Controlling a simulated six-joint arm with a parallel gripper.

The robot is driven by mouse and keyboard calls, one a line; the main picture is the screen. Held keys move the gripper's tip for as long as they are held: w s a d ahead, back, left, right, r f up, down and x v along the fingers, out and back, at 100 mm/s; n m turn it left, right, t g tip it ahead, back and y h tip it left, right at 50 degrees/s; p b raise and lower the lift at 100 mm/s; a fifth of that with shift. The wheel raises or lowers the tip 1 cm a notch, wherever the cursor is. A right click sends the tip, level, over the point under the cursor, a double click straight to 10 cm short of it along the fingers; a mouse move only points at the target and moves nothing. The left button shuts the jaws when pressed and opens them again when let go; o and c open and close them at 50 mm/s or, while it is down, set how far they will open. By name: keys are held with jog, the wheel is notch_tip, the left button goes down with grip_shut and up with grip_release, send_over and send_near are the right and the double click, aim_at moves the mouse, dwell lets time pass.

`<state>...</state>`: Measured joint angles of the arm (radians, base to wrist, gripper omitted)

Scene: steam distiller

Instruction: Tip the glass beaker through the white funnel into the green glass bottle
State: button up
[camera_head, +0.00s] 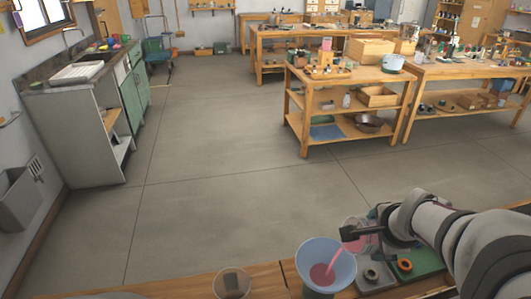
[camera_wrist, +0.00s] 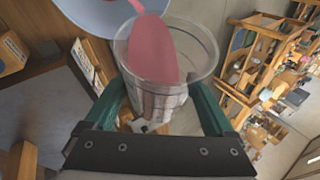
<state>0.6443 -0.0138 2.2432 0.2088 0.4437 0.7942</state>
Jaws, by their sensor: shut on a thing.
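My gripper (camera_head: 360,232) is shut on the clear glass beaker (camera_head: 351,228), which is tilted to the left over the wide, pale funnel (camera_head: 312,252). In the wrist view, the green fingers of my gripper (camera_wrist: 160,100) hold the beaker (camera_wrist: 200,48) from both sides, with pink liquid inside it. A pink stream runs from the beaker's lip into the funnel, and pink liquid pools in the funnel's bowl. The funnel's rim also shows in the wrist view (camera_wrist: 88,14).
A small clear glass vessel with something brown inside (camera_head: 232,283) stands left of the funnel. A green tray or mat (camera_head: 428,264) with small parts lies to the right under my arm. Beyond the bench edge is open grey floor, with wooden workbenches (camera_head: 350,82) farther off.

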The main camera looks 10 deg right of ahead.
aim_at(371, 235)
jog(key=shift+a+r+h+p, duration=0.5)
jog(key=shift+a+h+p, duration=0.2)
jog(key=shift+a+h, duration=0.15)
dwell(0.7)
jog(key=shift+a+r+n+h+p, duration=0.35)
jog(key=shift+r+n+h+p, duration=0.15)
jog(key=shift+h+p, duration=0.25)
dwell(0.7)
